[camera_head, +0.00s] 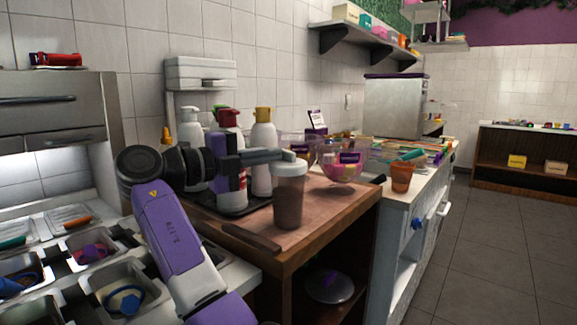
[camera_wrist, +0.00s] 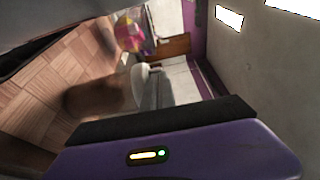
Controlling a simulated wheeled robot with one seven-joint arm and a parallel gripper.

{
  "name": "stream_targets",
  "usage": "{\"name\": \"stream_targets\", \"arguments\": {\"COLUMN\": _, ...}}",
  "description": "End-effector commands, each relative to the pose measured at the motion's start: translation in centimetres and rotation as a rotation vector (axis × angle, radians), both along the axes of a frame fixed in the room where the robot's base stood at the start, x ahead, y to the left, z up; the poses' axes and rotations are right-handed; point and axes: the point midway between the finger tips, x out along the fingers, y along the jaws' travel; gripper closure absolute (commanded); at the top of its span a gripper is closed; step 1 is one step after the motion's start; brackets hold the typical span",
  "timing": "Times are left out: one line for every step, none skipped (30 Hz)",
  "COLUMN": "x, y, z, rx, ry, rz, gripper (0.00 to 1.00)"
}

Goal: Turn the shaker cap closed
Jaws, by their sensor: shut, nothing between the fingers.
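The shaker (camera_head: 288,200) is a clear cup with brown contents and a whitish cap (camera_head: 290,166). In the wrist view the brown shaker body (camera_wrist: 95,93) is blurred and lies sideways, with the pale cap (camera_wrist: 141,75) beside my grey fingers (camera_wrist: 157,88). How the cap is turned does not show.
Several bottles (camera_head: 262,140) stand on a dark tray behind my gripper. A bowl with colourful contents (camera_head: 342,165) and an orange cup (camera_head: 401,177) are to the right. A dark flat utensil (camera_head: 250,237) lies on the board (camera_head: 330,215) in front. Topping bins (camera_head: 125,297) are at lower left.

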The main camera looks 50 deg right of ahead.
Motion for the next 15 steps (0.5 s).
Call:
{"name": "stream_targets", "arguments": {"x": 0.04, "y": -0.06, "z": 0.01, "rx": 0.000, "ry": 0.002, "rz": -0.023, "gripper": 1.00}}
{"name": "stream_targets", "arguments": {"x": 0.04, "y": -0.07, "z": 0.04, "rx": 0.000, "ry": 0.001, "rz": -0.035, "gripper": 1.00}}
{"name": "stream_targets", "arguments": {"x": 0.03, "y": -0.09, "z": 0.05, "rx": 0.001, "ry": 0.001, "rz": -0.051, "gripper": 1.00}}
{"name": "stream_targets", "arguments": {"x": 0.01, "y": -0.09, "z": 0.02, "rx": 0.001, "ry": 0.002, "rz": -0.063, "gripper": 1.00}}
{"name": "stream_targets", "arguments": {"x": 0.01, "y": -0.09, "z": 0.02, "rx": 0.000, "ry": 0.002, "rz": -0.072, "gripper": 1.00}}
{"name": "stream_targets", "arguments": {"x": 0.00, "y": -0.10, "z": 0.04, "rx": 0.000, "ry": 0.001, "rz": -0.085, "gripper": 1.00}}
{"name": "stream_targets", "arguments": {"x": -0.02, "y": -0.10, "z": 0.05, "rx": 0.000, "ry": 0.000, "rz": -0.093, "gripper": 1.00}}
{"name": "stream_targets", "arguments": {"x": -0.02, "y": -0.11, "z": 0.04, "rx": 0.000, "ry": 0.001, "rz": -0.100, "gripper": 1.00}}
{"name": "stream_targets", "arguments": {"x": 0.00, "y": -0.11, "z": 0.01, "rx": 0.000, "ry": 0.002, "rz": -0.107, "gripper": 1.00}}
{"name": "stream_targets", "arguments": {"x": -0.01, "y": -0.11, "z": 0.01, "rx": 0.000, "ry": 0.001, "rz": -0.112, "gripper": 1.00}}
{"name": "stream_targets", "arguments": {"x": -0.02, "y": -0.11, "z": 0.00, "rx": 0.000, "ry": 0.001, "rz": -0.117, "gripper": 1.00}}
{"name": "stream_targets", "arguments": {"x": -0.02, "y": -0.10, "z": -0.01, "rx": 0.001, "ry": 0.001, "rz": -0.122, "gripper": 1.00}}
{"name": "stream_targets", "arguments": {"x": -0.02, "y": -0.10, "z": -0.01, "rx": 0.001, "ry": 0.000, "rz": -0.125, "gripper": 1.00}}
{"name": "stream_targets", "arguments": {"x": -0.02, "y": -0.10, "z": -0.01, "rx": 0.001, "ry": 0.000, "rz": -0.127, "gripper": 1.00}}
{"name": "stream_targets", "arguments": {"x": -0.03, "y": -0.10, "z": -0.01, "rx": 0.001, "ry": 0.000, "rz": -0.129, "gripper": 1.00}}
